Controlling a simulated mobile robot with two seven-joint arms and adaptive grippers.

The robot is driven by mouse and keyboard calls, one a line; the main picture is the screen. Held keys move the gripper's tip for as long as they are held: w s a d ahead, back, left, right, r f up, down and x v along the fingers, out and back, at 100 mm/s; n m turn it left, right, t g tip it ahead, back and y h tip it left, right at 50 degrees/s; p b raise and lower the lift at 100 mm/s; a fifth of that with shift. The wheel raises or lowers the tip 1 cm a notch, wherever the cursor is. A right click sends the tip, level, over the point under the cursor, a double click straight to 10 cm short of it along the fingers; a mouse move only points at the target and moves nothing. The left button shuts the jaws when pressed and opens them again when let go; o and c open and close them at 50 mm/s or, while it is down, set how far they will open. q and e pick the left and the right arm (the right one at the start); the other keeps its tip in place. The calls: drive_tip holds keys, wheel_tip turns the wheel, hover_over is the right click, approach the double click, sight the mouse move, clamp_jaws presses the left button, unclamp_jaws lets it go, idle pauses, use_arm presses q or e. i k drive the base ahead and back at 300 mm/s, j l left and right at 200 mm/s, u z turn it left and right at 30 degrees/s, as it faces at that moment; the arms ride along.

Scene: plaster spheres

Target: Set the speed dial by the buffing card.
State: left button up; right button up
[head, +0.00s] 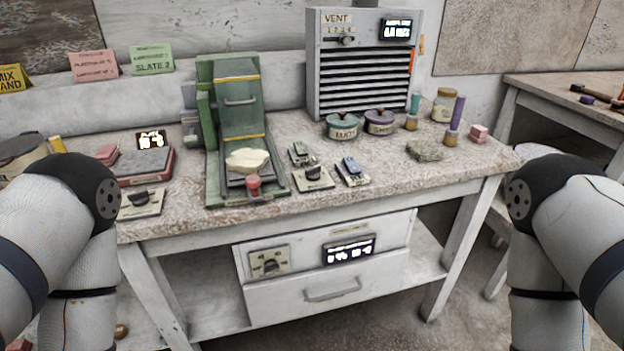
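Several dials show in the head view, and I cannot tell which is the speed dial. A dark-knobbed dial plate (141,203) lies at the table's front left, before a grey pad unit (145,165) with a small lit display (152,139). Another dial plate (314,178) lies right of the green machine (236,115). A third dial (269,262) is on the cabinet under the table.
A pale lump (247,160) and red knob (253,186) are at the green machine. A vent unit (364,65) stands behind lidded pots (342,125). Small clip-like tools (352,171) lie near the front edge. The table's (400,195) front right is mostly clear.

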sight(313, 174)
drive_tip(key=i+l+u, duration=0.1)
drive_tip(key=l+u, duration=0.25)
drive_tip(key=i+l+u, duration=0.1)
drive_tip(key=l+u, duration=0.6)
drive_tip(key=l, duration=0.1)
